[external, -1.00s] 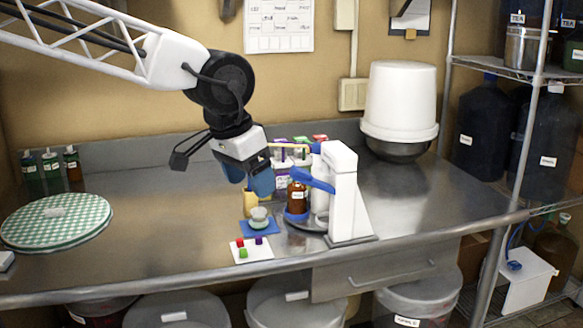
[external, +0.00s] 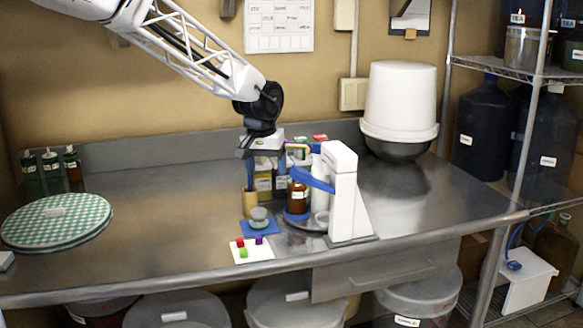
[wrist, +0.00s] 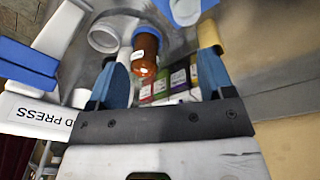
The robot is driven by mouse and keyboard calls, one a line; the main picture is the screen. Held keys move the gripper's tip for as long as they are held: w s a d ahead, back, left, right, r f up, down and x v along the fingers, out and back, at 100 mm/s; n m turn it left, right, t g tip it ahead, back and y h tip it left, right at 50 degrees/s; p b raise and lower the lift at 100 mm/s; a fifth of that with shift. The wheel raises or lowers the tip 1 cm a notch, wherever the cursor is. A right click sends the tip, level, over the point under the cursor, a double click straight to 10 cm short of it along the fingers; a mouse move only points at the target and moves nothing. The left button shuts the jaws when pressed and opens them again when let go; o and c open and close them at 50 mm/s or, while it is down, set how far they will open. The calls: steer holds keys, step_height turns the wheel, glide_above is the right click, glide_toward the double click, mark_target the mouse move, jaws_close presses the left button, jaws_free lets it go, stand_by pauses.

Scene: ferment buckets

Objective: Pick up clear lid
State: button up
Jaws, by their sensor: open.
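A small pale grey-green, lid-like piece (external: 259,217) rests on a blue square pad (external: 246,228) near the front of the steel counter. I take it for the clear lid, but its clearness is hard to judge. In the wrist view, a pale piece (wrist: 186,9) shows partly at the top edge. My gripper (external: 265,180) is open and empty, behind and above the pad, with blue fingers pointing down. In the wrist view, my gripper (wrist: 160,80) has its fingers spread, with a brown bottle (wrist: 146,52) seen between them.
A white press (external: 345,195) with a blue lever stands right of the pad. A tan cup (external: 250,204) stands just behind it. Small boxes (wrist: 178,80) stand at the back. A white card (external: 265,253) with coloured cubes lies in front. The counter's left middle is clear.

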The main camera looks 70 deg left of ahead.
steer(key=n+g+h, duration=0.1)
steer(key=n, duration=0.1)
glide_above(259, 210)
step_height(259, 210, down, 8)
steer(key=shift+f, duration=0.1)
steer(key=shift+f, duration=1.2)
steer(key=shift+f, duration=0.1)
steer(key=shift+a+f, duration=0.1)
steer(key=shift+f, duration=2.45)
steer(key=c, duration=1)
